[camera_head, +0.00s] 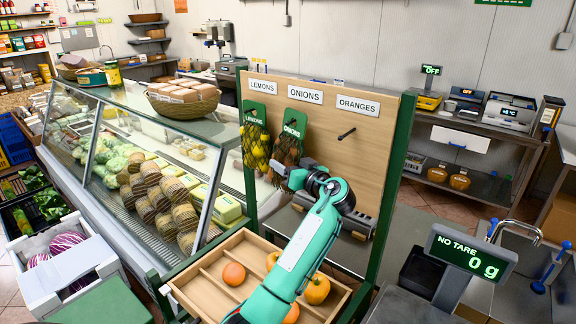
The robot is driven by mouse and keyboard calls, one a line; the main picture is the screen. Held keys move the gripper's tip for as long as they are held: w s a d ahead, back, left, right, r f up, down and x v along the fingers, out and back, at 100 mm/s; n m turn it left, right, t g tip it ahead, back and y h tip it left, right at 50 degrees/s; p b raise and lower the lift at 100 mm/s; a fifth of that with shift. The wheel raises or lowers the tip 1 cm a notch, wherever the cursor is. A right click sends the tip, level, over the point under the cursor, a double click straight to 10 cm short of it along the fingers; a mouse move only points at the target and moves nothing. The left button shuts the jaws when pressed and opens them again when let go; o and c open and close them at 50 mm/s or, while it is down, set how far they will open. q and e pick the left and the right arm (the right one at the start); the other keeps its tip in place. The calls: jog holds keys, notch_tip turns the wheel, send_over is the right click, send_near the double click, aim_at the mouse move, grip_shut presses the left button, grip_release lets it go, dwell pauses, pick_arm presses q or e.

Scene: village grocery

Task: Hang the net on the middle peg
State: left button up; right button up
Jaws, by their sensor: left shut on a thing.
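A net of onions (287,149) with a green ONIONS header card (294,123) is in front of the wooden peg board (366,160), below the ONIONS sign (305,94). My left gripper (284,172) is shut on this net from its right side. The middle peg is hidden behind the card, so I cannot tell whether the card is on it. A net of lemons (256,148) with its own green card hangs below the LEMONS sign (263,87). The right peg (346,134), below the ORANGES sign (357,105), is bare. My right gripper is out of view.
A divided wooden tray (208,297) with several loose oranges (234,274) lies below the board, under my left arm. A glass-fronted counter (150,160) stands to the left. A scale display (469,250) stands at the right front.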

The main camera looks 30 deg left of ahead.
pick_arm(q)
jog(key=shift+r, duration=0.1)
jog(key=o, duration=1.6)
jog(key=shift+o, duration=0.2)
jog(key=shift+d, duration=0.1)
jog(key=shift+s+d+f+b, duration=0.15)
jog(key=shift+d+f+b, duration=0.1)
jog(key=shift+d+b, duration=0.05)
jog(key=b+v, duration=0.4)
jog(key=v, duration=0.9)
jog(key=shift+r+b, duration=0.25)
jog(key=shift+b, duration=0.1)
jog(key=shift+s, duration=0.1)
